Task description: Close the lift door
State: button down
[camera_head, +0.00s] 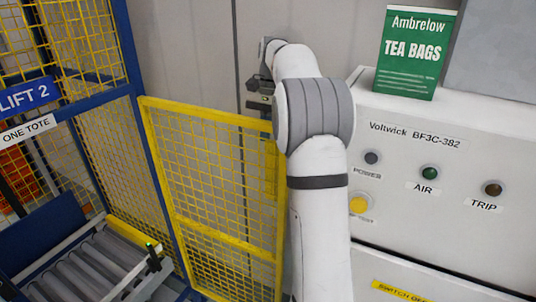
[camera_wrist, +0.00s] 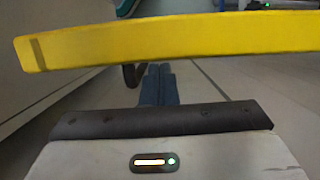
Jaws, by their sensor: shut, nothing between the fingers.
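The lift door (camera_head: 205,232) is a yellow-framed mesh panel standing open in the head view. It hangs from the blue post of the lift cage on its left, and its free edge reaches my arm. In the wrist view its yellow rail (camera_wrist: 165,40) crosses the upper part, close to the camera. My gripper (camera_head: 260,95) is at the top free corner of the door, partly hidden behind my arm. In the wrist view the dark fingers (camera_wrist: 158,84) are together and empty, just below the rail. I cannot tell whether they touch the door.
The lift opening shows a roller conveyor (camera_head: 85,270) under the LIFT 2 sign (camera_head: 26,97). A white control cabinet (camera_head: 450,225) with buttons stands close on the right, with a green tea bags box (camera_head: 412,55) on top. A grey wall (camera_head: 185,50) is behind.

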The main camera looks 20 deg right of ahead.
aim_at(263, 156)
jog(key=x, duration=0.7)
jog(key=shift+s+f+p, duration=0.1)
jog(key=shift+f+p, duration=0.15)
jog(key=shift+p, duration=0.15)
